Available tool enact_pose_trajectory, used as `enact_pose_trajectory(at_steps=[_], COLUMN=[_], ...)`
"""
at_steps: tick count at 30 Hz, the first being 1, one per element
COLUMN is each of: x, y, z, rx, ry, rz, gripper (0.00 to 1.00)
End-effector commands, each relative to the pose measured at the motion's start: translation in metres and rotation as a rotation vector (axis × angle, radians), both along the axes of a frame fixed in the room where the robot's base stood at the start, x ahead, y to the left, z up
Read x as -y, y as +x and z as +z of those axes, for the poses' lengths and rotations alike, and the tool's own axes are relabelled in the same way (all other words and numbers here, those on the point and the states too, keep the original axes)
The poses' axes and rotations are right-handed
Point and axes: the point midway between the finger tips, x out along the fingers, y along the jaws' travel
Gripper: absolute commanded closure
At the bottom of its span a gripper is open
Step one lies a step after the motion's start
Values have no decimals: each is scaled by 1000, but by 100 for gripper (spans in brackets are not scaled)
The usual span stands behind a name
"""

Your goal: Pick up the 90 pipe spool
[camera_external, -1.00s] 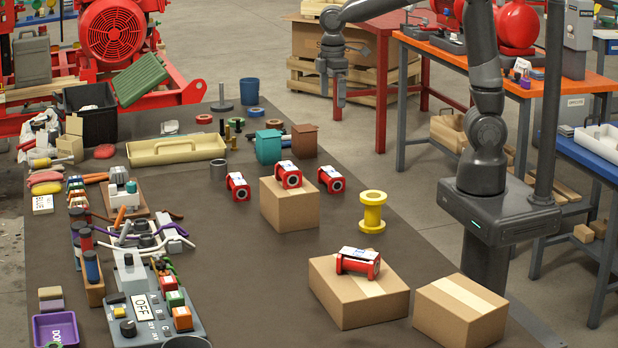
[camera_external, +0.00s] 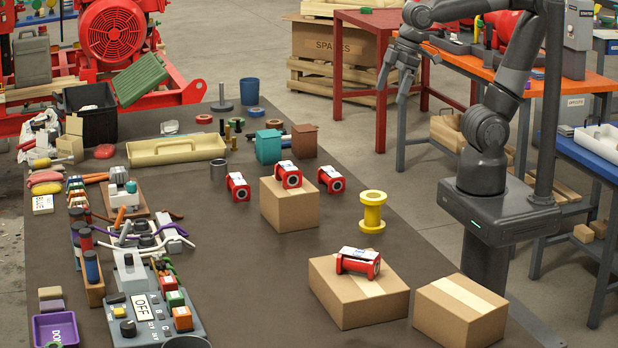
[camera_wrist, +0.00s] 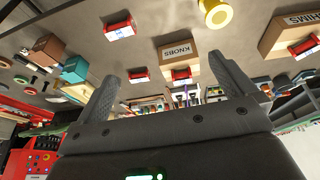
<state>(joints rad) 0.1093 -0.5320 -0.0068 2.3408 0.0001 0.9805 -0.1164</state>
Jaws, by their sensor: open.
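Several red pipe spools with white labels are in view; I cannot read which is the 90. In the external view one lies on the mat at left (camera_external: 238,186), one on a middle carton (camera_external: 288,175), one on the mat right of that carton (camera_external: 331,179), and one on a front carton (camera_external: 358,262). Red spools also show in the wrist view (camera_wrist: 120,28), small and tilted. My gripper (camera_external: 392,88) is open and empty, raised beyond the mat's right edge, apart from every spool. Its two spread fingers show in the wrist view (camera_wrist: 172,88).
A yellow spool (camera_external: 372,211) stands upright near the mat's right edge. The middle carton (camera_external: 290,208) reads KNOBS in the wrist view. Another carton (camera_external: 460,310) stands at front right. The mat's centre is clear.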

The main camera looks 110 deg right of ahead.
Motion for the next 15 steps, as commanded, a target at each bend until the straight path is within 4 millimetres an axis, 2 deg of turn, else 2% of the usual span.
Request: enact_pose_trajectory(at_steps=[3,6,15], x=[-17,-26,-34], y=[-23,-36,-48], z=[-3,-8,-13], rx=[66,104,142], ry=[11,23,36], rz=[9,9,8], gripper=[0,0,0])
